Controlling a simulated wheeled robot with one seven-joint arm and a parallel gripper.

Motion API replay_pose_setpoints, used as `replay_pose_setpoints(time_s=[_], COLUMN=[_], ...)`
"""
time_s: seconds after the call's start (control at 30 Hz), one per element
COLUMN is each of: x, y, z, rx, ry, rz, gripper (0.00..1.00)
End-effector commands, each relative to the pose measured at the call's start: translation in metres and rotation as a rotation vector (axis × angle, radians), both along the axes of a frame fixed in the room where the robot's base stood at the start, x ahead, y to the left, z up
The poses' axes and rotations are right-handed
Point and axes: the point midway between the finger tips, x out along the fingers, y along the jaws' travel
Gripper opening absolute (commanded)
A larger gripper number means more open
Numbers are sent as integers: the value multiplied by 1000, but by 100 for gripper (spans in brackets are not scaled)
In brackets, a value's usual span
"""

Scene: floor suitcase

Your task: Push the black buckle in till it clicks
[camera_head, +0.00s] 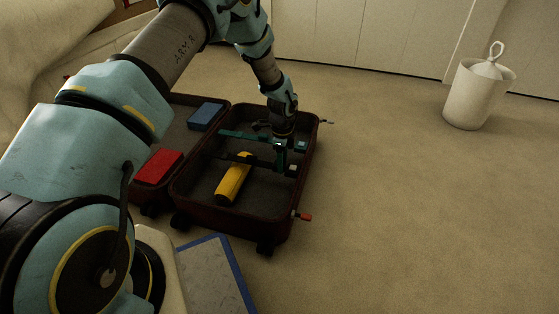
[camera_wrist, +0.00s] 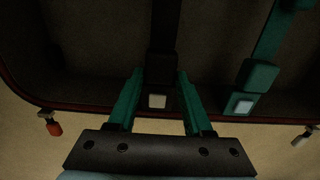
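The black buckle (camera_wrist: 161,68) sits at the end of a black strap (camera_wrist: 164,22), with a pale square piece (camera_wrist: 157,101) at its near end. In the head view the black strap (camera_head: 262,163) crosses the right half of the open suitcase (camera_head: 242,219). My gripper (camera_wrist: 161,76) points down at the suitcase's right side in the head view (camera_head: 281,169). Its two teal fingers stand apart, one on each side of the black buckle and close to it. I cannot tell whether they touch it or whether the pale piece is joined to the buckle.
A teal strap with its buckle (camera_wrist: 258,76) lies to the right in the wrist view. A yellow roll (camera_head: 233,183) lies in the suitcase. Red (camera_head: 159,167) and blue (camera_head: 206,116) items lie in the left half. A white bin (camera_head: 470,100) stands far right; the carpet between is clear.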

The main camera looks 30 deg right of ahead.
Motion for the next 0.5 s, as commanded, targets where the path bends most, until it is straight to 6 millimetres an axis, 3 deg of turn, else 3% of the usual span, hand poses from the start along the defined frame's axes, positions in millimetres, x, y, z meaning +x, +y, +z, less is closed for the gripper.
replay_pose_setpoints(time_s=[0.03, 0.23, 0.5], x=[-2, -1, 0], y=[-2, 0, 0], z=[0, 0, 2], rx=[-2, 0, 1], ry=[1, 0, 0], rz=[-3, -2, -2], gripper=[55, 78, 78])
